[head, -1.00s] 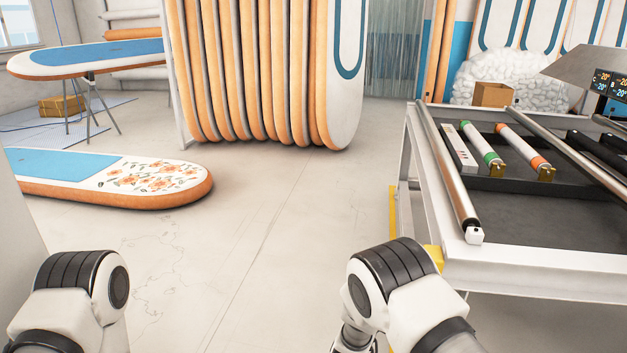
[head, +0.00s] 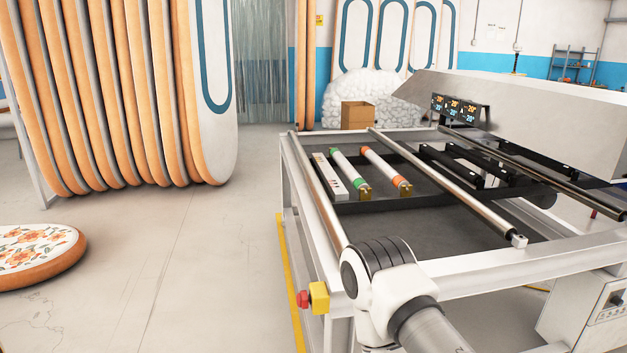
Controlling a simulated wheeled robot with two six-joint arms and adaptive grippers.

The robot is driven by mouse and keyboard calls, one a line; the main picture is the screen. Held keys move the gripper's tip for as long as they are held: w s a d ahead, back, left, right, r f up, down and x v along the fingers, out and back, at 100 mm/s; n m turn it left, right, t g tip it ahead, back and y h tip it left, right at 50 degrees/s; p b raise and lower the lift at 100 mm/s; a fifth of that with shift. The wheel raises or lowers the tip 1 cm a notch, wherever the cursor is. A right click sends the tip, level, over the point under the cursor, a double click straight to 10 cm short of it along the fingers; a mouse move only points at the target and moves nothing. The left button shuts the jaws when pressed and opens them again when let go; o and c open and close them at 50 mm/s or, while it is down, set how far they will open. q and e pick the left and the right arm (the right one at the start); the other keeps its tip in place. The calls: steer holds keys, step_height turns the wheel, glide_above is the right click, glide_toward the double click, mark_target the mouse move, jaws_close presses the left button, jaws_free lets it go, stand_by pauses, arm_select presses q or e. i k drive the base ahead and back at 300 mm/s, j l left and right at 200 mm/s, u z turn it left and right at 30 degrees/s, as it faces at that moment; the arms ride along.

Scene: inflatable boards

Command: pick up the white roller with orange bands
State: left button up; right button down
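The white roller with orange bands (head: 384,166) lies in a dark tray (head: 345,207) on the machine table, right of centre in the head view. Its near end rests by a brass-coloured bracket. A similar white roller with green bands (head: 347,165) lies just left of it, and a white strip (head: 328,176) lies left of that. My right arm shows at the lower right, in front of the table, but its gripper is out of view. My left gripper is not in view.
Upright boards (head: 213,90) stand at the left. The floor (head: 190,265) between is clear.

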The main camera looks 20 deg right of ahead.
mark_target(394, 178)
steer(key=z, duration=1.1)
steer(key=i+j+u, duration=0.3)
steer(key=u, duration=0.2)
steer(key=i+j+u, duration=0.1)
steer(key=i+u, duration=0.4)
steer(key=i+j+u, duration=0.15)
steer(key=i+u, duration=0.15)
steer(key=i, duration=0.4)
steer(key=i+u, duration=0.25)
steer(key=i, duration=0.4)
